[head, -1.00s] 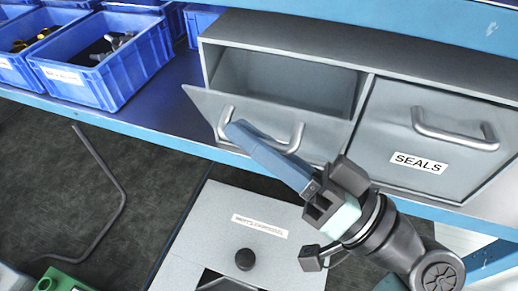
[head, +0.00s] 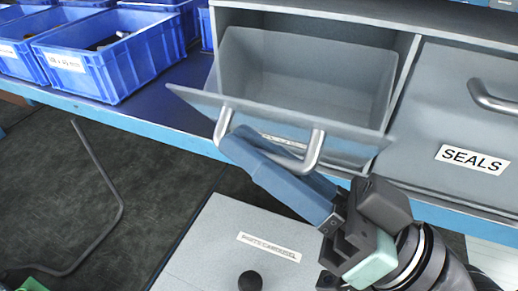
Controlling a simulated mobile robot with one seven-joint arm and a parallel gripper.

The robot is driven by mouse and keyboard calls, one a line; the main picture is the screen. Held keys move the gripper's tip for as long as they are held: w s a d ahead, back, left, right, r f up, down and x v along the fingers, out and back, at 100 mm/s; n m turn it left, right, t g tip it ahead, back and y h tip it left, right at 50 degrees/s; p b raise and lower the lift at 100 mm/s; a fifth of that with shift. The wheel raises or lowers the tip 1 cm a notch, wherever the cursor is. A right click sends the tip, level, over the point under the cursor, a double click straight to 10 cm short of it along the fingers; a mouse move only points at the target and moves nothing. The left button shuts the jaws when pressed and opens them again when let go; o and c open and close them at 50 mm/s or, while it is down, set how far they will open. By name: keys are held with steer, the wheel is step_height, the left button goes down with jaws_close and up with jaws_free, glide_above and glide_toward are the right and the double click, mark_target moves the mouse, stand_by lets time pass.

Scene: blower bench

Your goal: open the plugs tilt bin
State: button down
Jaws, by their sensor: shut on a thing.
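The left tilt bin's front panel (head: 190,97) is tipped outward at the top, and its grey inside (head: 300,85) shows empty. Its label is mostly hidden and cannot be read. A bar handle (head: 314,152) stands out from the panel. My gripper (head: 238,145), with long blue fingers, reaches up from the lower right and is shut on the left part of this handle. The fingertips are partly hidden at the handle.
A shut bin marked SEALS (head: 465,125) with its own handle (head: 490,97) is on the right. Blue crates (head: 115,70) stand on the bench at left. A grey cabinet with a black knob (head: 250,281) is below. A bent metal bar (head: 105,180) is at lower left.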

steer(key=c, duration=1.2)
jaws_free()
steer(key=shift+o, duration=0.2)
steer(key=shift+s+d+f, duration=0.15)
steer(key=shift+d+f, duration=0.05)
steer(key=shift+d, duration=0.25)
steer(key=b+v, duration=0.3)
steer(key=v, duration=0.9)
